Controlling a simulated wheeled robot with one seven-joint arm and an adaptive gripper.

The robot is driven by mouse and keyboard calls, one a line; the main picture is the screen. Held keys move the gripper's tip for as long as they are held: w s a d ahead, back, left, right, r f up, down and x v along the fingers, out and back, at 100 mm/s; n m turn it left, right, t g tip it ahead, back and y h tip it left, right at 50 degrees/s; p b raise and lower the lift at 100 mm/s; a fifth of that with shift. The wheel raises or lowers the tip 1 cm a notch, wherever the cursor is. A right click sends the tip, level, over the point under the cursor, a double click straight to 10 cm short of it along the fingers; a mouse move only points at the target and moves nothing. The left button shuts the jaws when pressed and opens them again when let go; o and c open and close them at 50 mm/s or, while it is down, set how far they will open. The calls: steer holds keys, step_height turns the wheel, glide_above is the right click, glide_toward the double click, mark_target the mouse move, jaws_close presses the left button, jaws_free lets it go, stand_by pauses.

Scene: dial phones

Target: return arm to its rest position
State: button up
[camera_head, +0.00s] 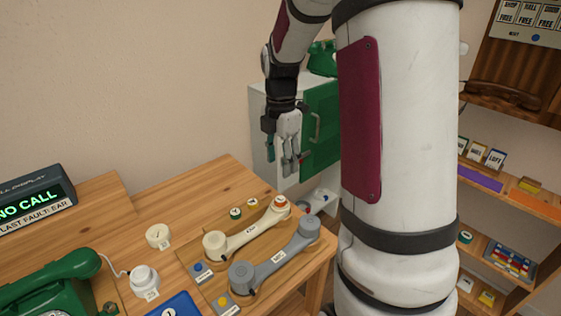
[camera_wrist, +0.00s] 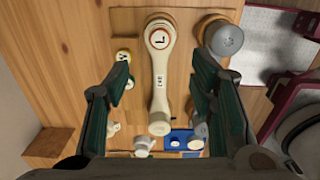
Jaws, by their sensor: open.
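My gripper (camera_head: 287,158) hangs from my arm above the back right of the wooden table (camera_head: 110,225), fingers pointing down. It is open and empty. In the wrist view the two dark green fingers of my gripper (camera_wrist: 163,110) stand apart. A cream handset (camera_head: 240,236) lies on a wooden board below it; in the wrist view the cream handset (camera_wrist: 159,85) shows between the fingers, apart from them. A grey handset (camera_head: 272,258) lies beside the cream one.
A green telephone (camera_head: 55,280) and a display reading "NO CALL" (camera_head: 35,200) are at left. A white cabinet with a green door (camera_head: 320,125) stands behind my gripper. Shelves with small items (camera_head: 510,190) are at right. The wall side above the table at left is free.

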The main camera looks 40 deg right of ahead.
stand_by(0.3)
steer(key=s+a+r+m+t+p, duration=0.2)
steer(key=s+a+r+m, duration=0.75)
steer(key=a+r, duration=0.3)
steer(key=s+a+m+t, duration=0.1)
steer(key=s+a+m, duration=0.2)
steer(key=s, duration=0.3)
steer(key=s+a+r+m+t+p, duration=0.1)
steer(key=s+a+m, duration=0.3)
steer(key=s+m, duration=0.2)
steer(key=shift+s+r, duration=0.25)
steer(key=shift+s, duration=0.15)
